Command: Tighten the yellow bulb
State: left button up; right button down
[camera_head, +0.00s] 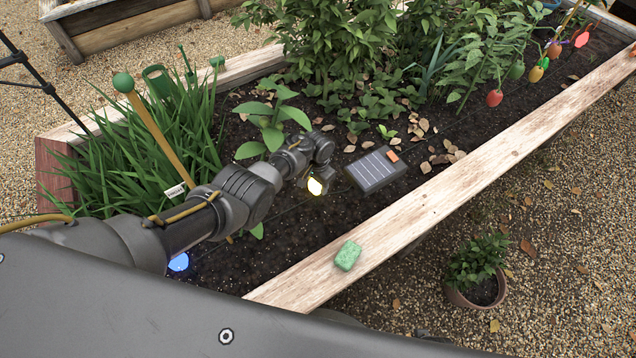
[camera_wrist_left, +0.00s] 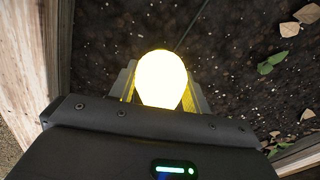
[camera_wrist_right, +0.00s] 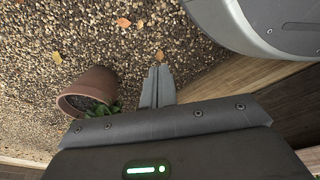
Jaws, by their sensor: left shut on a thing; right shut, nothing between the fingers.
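The yellow bulb (camera_wrist_left: 162,80) glows brightly in the left wrist view, between the two fingers of my left gripper (camera_wrist_left: 160,92). In the head view the lit bulb (camera_head: 316,186) shows low over the dark soil, at the end of my left arm. My left gripper (camera_head: 314,180) is shut on it there. The bulb's socket is hidden by the glare and the gripper. My right gripper (camera_wrist_right: 157,78) shows in the right wrist view with its fingers together and empty, above the gravel outside the bed. It is not in the head view.
A small solar panel (camera_head: 375,170) lies on the soil just right of the bulb. A green sponge (camera_head: 347,255) sits on the wooden bed edge (camera_head: 420,212). A blue bulb (camera_head: 179,262) glows beneath my left arm. A potted plant (camera_head: 476,270) stands on the gravel.

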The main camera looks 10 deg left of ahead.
pick_arm(q)
jog(key=o, duration=1)
jog(key=shift+c, duration=0.2)
pick_arm(e)
jog(key=shift+w, duration=0.1)
pick_arm(q)
jog(key=shift+r, duration=0.15)
pick_arm(e)
jog(key=shift+r, duration=0.15)
pick_arm(q)
notch_tip(320, 180, up, 5)
jog(key=p, duration=0.3)
notch_tip(320, 180, up, 3)
jog(key=shift+f+p, duration=0.1)
jog(key=shift+p, duration=0.85)
notch_tip(320, 180, up, 2)
jog(key=shift+r+p, duration=0.1)
jog(key=shift+p, duration=0.3)
jog(key=shift+r, duration=0.3)
pick_arm(e)
jog(key=s+d+f, duration=0.3)
jog(key=s, duration=0.3)
jog(key=s+d+f+g, duration=0.1)
jog(key=s+d+f, duration=0.2)
jog(key=s, duration=0.4)
jog(key=shift+s+h, duration=0.15)
jog(key=shift+h, duration=0.15)
